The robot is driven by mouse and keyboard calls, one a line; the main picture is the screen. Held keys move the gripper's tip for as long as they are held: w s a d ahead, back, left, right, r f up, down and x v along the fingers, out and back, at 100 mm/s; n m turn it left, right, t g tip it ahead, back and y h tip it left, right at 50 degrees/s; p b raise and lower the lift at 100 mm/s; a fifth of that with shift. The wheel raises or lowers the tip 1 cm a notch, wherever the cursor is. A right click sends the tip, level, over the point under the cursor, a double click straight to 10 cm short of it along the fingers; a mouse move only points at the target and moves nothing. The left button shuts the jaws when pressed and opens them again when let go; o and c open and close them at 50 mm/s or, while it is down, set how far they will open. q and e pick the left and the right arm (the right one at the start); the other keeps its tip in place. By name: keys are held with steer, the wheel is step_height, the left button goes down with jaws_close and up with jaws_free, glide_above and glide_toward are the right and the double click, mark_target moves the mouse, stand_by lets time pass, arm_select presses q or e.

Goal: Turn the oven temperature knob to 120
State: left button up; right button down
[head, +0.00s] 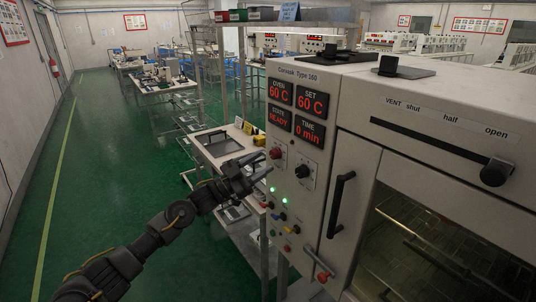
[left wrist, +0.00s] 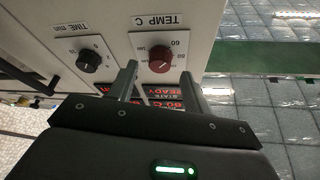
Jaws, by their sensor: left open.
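The oven temperature knob (head: 277,153) is a small red dial on the front panel of the white oven. In the left wrist view the red knob (left wrist: 159,61) sits beside a "TEMP C" label, with a printed 60 near it. My left gripper (head: 263,167) is open and empty, just in front of the panel by the knob. In the left wrist view the knob appears between the two spread fingers (left wrist: 160,70), with gaps on both sides; I cannot tell how far the tips stand from the panel. The displays (head: 297,112) read oven 60 C, set 60 C, ready, 0 min.
A black time knob (head: 302,171) is close to the right of the red one. Lit green lamps and small buttons (head: 284,214) are below. A black door handle (head: 340,204) and a vent slider (head: 494,174) stick out on the right. A bench (head: 218,147) stands behind my gripper.

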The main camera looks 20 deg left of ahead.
mark_target(271, 156)
arm_select(q)
steer(key=shift+p+x, duration=0.4)
steer(key=shift+x, duration=1.15)
